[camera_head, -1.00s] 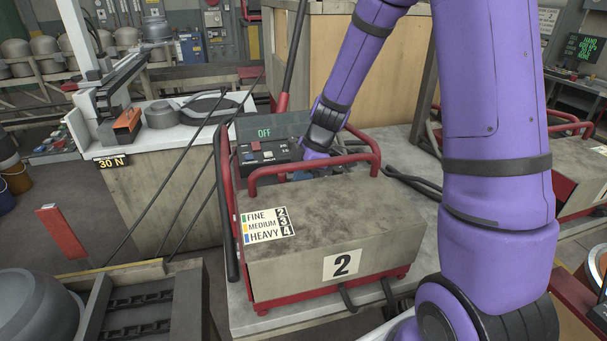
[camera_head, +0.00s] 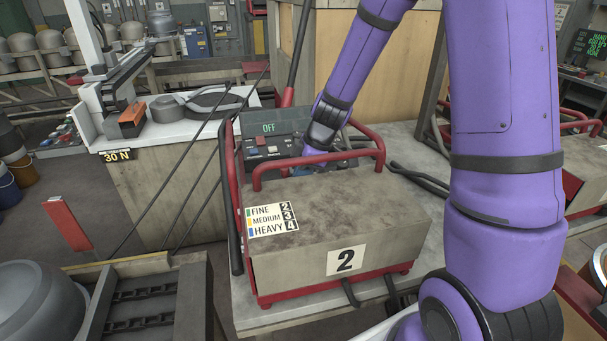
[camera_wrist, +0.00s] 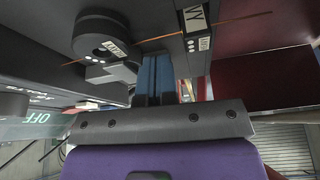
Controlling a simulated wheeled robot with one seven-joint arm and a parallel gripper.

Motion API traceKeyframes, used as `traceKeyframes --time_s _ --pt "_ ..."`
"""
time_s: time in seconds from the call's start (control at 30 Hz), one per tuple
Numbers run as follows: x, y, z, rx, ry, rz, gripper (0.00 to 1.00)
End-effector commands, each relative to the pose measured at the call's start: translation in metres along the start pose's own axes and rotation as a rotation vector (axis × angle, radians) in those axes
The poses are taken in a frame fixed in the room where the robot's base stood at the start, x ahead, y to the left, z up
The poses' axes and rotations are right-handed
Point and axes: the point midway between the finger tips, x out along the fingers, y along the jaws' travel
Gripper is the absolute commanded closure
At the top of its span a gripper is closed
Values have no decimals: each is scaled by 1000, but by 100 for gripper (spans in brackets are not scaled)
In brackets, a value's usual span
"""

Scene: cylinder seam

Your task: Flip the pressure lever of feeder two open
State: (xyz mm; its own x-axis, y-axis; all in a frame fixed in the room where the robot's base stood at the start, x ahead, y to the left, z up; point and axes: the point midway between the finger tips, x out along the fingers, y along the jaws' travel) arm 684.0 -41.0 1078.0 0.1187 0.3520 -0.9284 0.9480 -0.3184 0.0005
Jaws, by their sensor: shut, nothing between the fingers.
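Feeder two (camera_head: 340,220) is a grey box in a red tubular frame, marked with a large 2. A FINE, MEDIUM, HEAVY sticker is on its top. My gripper reaches down behind its near red handle. In the wrist view the blue fingers of my gripper (camera_wrist: 155,75) are close together with nothing between them. They are close by a dark block (camera_wrist: 195,45) with white labels. A round dark part (camera_wrist: 103,38) with a label is to the left, and an orange wire (camera_wrist: 155,38) runs past both. I cannot tell the pressure lever apart, nor whether the fingers touch anything.
Red handles (camera_head: 318,160) of the frame surround my wrist closely. Dark cables (camera_head: 420,177) lie to the right on the grey bench. A dark red panel (camera_wrist: 258,80) is right of my fingers.

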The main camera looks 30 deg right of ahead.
Motion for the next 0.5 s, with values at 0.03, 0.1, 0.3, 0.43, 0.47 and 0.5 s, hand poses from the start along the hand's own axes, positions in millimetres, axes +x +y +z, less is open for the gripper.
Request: traceKeyframes --time_s 0.03,0.1,0.3,0.43,0.47,0.5 --pt "0 0 -1 -1 0 0 100" --pt "1 -1 -3 -1 0 -1 100" --pt "6 -4 -13 -1 1 -2 100" --pt "10 -5 -24 -3 0 -2 100" --pt "11 -6 -26 -3 1 -3 100" --pt "12 -6 -30 -2 1 -3 100"
